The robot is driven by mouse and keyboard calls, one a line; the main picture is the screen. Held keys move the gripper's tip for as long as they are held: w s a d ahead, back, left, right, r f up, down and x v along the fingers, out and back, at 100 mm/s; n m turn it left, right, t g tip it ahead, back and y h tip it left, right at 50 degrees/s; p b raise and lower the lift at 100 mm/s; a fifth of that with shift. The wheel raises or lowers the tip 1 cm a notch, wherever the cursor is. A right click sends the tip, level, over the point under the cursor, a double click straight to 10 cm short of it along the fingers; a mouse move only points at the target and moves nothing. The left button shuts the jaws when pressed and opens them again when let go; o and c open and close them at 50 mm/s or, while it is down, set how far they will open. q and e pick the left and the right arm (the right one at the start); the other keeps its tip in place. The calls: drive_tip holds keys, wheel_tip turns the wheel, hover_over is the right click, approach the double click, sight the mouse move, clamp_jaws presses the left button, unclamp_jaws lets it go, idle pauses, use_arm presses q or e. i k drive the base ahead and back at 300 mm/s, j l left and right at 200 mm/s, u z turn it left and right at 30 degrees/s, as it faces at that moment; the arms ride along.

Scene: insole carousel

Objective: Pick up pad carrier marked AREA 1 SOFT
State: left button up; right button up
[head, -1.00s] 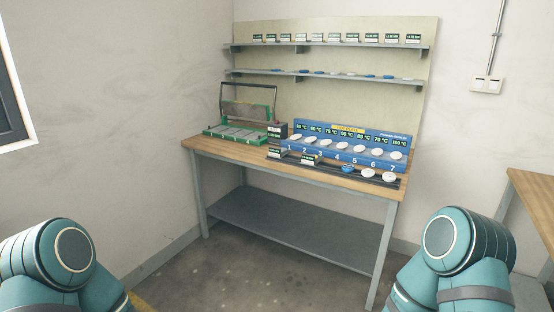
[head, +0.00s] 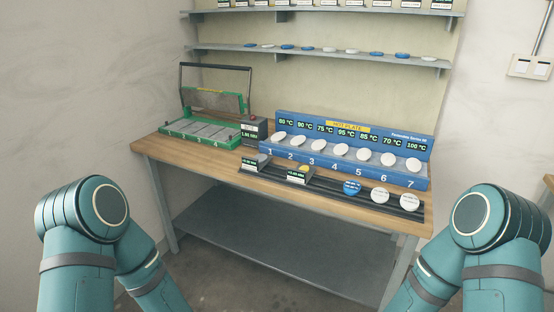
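Two small carriers with dark labels stand on the dark rail at the front of the workbench: a left one (head: 255,163) and a right one (head: 299,174). More labelled carriers stand on the upper shelf, partly cut off by the top of the view. The print is too small to tell which carrier is marked AREA 1 SOFT. A green fixture (head: 205,131) with numbered places and a raised lid stands on the left of the bench. My two arms show at the lower left and lower right, but neither gripper is in view.
The wooden workbench (head: 165,150) has a blue heating stand (head: 350,168) with several white discs and temperature labels. A blue disc (head: 352,187) and two white discs lie on the rail (head: 325,184). The lower shelf (head: 290,245) is bare. More discs lie on the middle wall shelf (head: 350,58).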

sight(302, 173)
drive_tip(key=i+u, duration=0.1)
drive_tip(key=i, duration=0.45)
drive_tip(key=i+l+u, duration=0.1)
drive_tip(key=i, duration=0.45)
